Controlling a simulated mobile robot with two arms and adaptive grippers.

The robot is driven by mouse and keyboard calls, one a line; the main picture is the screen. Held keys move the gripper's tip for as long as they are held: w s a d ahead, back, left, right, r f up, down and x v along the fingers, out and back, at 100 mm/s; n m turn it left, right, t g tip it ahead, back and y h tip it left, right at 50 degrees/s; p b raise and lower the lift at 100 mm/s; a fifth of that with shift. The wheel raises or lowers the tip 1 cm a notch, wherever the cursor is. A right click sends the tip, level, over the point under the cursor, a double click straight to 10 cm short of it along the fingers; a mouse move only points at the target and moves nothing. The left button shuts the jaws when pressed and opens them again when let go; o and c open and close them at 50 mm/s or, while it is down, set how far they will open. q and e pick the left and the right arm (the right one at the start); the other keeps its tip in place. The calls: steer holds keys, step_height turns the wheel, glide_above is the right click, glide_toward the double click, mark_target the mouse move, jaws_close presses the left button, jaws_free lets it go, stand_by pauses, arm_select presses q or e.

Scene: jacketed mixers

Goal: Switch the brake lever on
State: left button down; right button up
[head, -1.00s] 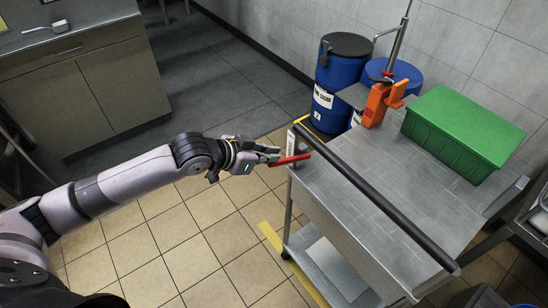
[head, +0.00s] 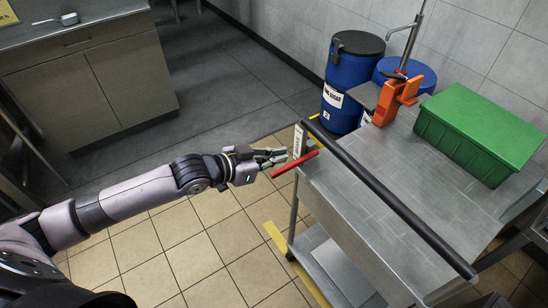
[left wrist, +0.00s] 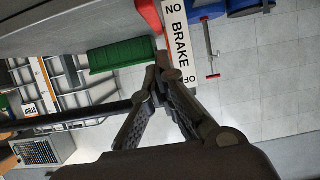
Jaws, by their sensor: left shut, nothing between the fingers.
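The brake lever (head: 294,164) is a red bar at the near left corner of the cart. It sticks out toward the left and slopes down. A white plate (head: 299,142) stands beside it; in the left wrist view the plate (left wrist: 180,45) reads BRAKE, with part of OFF at one end. A red piece at the top of that view (left wrist: 148,14) looks like the lever. My left gripper (head: 282,157) is shut and empty, just above the lever's outer part and close to the plate. In the wrist view its fingertips (left wrist: 163,63) meet beside the plate. I cannot tell whether they touch the lever.
The steel cart (head: 390,175) has a black handle bar (head: 400,205) along its near edge. A green box (head: 482,132) and an orange clamp-like part (head: 390,102) are on it. Blue drums (head: 350,82) stand behind. The tiled floor to the left is open.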

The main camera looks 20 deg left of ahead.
stand_by(0.3)
arm_select(q)
steer(key=shift+r+p, duration=0.3)
steer(key=shift+p, duration=0.05)
steer(key=r+p+v, duration=0.1)
steer(key=p+v, duration=0.1)
steer(key=v, duration=0.9)
steer(key=shift+w+d+r, duration=0.2)
steer(key=shift+w+r, duration=0.05)
steer(key=shift+r, duration=0.1)
